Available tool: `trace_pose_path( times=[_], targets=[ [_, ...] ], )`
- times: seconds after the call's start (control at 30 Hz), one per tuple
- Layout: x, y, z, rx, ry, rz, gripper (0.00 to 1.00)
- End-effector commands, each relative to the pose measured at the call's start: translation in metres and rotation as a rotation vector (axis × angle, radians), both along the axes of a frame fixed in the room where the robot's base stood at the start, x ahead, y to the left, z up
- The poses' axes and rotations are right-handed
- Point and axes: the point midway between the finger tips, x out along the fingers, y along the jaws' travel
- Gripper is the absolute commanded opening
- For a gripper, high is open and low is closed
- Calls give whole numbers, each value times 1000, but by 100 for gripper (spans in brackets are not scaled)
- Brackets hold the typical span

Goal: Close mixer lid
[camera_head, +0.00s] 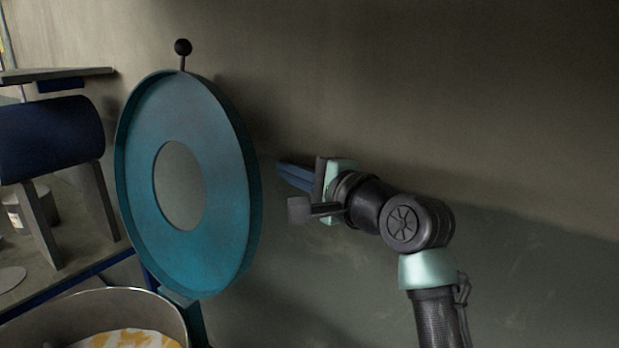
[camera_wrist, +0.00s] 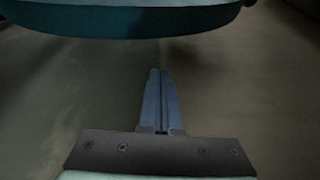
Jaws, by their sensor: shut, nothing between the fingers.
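The mixer lid (camera_head: 225,145) is a teal disc with a raised rim and a round opening in its middle. It stands open, nearly upright, above the back of the mixer bowl (camera_head: 105,301). A black ball knob (camera_head: 183,47) sits on a short stem at its top edge. My gripper (camera_head: 281,171) is shut and empty, to the right of the lid. In the head view its fingertips point toward the lid's right edge, with a small gap visible. In the wrist view the lid's rim (camera_wrist: 130,22) crosses the top, beyond my shut fingers (camera_wrist: 158,76).
The bowl holds white and yellow material (camera_head: 125,339). A dark blue cylinder (camera_head: 50,137) on a grey stand is at the left, with a small container (camera_head: 37,209) on the surface below. A plain wall (camera_head: 420,80) lies behind. Right of my arm is clear.

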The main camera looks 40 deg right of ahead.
Motion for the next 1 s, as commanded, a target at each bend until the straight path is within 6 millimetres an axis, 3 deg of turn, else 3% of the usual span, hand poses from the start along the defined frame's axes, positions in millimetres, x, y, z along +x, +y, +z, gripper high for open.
trace_pose_path(
  times=[0.03, 0.37, 1.0],
  targets=[
    [9, 0, 0, -1, 2, 0, 0],
    [-6, 33, 7, -2, 0, -1, 0],
    [-7, 45, 10, -23, -8, 2, 0]
  ],
)
